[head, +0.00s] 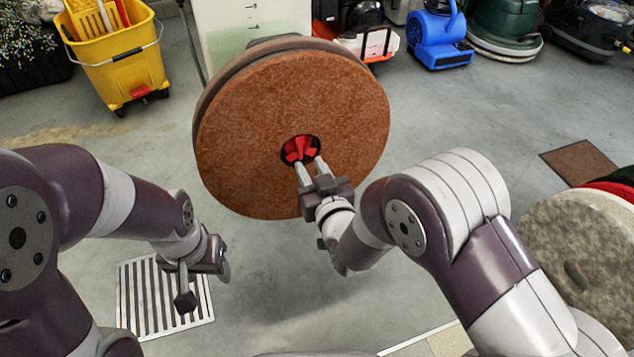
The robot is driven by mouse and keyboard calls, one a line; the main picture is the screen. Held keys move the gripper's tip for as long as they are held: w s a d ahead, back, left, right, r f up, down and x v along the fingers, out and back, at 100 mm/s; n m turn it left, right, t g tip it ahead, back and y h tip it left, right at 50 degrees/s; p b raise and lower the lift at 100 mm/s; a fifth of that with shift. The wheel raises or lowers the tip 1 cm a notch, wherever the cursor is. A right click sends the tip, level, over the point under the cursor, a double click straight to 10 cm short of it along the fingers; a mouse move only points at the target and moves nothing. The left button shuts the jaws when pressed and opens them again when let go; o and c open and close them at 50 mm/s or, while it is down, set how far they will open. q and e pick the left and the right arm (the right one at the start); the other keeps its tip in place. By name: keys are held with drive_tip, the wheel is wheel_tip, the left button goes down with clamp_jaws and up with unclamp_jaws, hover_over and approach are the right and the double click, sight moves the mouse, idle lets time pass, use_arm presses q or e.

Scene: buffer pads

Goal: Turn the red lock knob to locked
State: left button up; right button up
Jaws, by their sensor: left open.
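The red lock knob (299,148) sits in the dark round hole at the centre of a large brown round pad (250,110). The pad faces me, tilted, on a round machine head. My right gripper (310,164) has its two fingers pointing at the knob, with a gap between them. The fingertips reach the lower edge of the hole; I cannot tell whether they touch or grip the knob. My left gripper (205,284) is open and empty, low on the left, well apart from the pad.
A yellow mop bucket (112,58) stands at the back left. A blue blower (437,38) and a green machine (503,25) stand at the back right. A stack of round pads (580,240) is at the right. A floor grate (150,310) lies below my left arm. Grey floor around the pad is clear.

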sight(301, 149)
drive_tip(key=shift+b+x, duration=0.8)
drive_tip(key=shift+x, duration=2.25)
clamp_jaws()
